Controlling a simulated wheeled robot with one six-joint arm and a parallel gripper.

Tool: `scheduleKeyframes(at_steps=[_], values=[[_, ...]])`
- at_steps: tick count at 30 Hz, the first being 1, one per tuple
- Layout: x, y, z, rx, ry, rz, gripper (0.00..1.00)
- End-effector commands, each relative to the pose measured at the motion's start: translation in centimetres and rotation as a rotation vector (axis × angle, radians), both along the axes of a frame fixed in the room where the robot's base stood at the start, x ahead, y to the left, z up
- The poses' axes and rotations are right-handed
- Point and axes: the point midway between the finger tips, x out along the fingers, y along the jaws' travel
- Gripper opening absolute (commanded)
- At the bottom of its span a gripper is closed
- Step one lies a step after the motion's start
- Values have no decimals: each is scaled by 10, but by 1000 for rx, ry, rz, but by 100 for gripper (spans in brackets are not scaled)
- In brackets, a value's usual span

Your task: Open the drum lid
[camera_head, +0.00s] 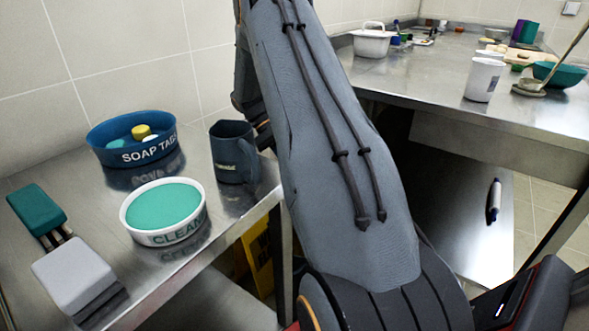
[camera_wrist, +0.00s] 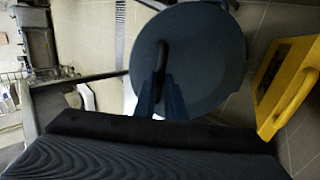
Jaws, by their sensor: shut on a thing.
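The drum lid (camera_wrist: 205,60) is a round, dark blue-grey disc in the wrist view, right of centre. A black bar handle (camera_wrist: 163,52) stands on its face. My gripper (camera_wrist: 160,88) is at the near end of this handle, its two blue fingers shut on it. The lid's near edge is partly hidden behind the fingers and my wrist. I cannot tell whether the lid rests on the drum or is off it. In the head view my own arm fills the middle, and the lid, the drum and my gripper do not show.
A yellow floor sign (camera_wrist: 285,85) stands right of the lid. In the head view, a steel table at left bears a blue soap bowl (camera_head: 130,153), a dark mug (camera_head: 232,160) and a white-rimmed dish (camera_head: 165,238). Another steel counter (camera_head: 430,75) is at right.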

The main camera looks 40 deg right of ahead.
Motion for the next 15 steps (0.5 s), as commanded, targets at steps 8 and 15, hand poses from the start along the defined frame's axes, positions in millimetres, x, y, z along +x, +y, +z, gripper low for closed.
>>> scheduleKeyframes(at_steps=[8,15], values=[[1,1,-4,3,-4,1,0],[1,1,-3,3,-3,1,22]])
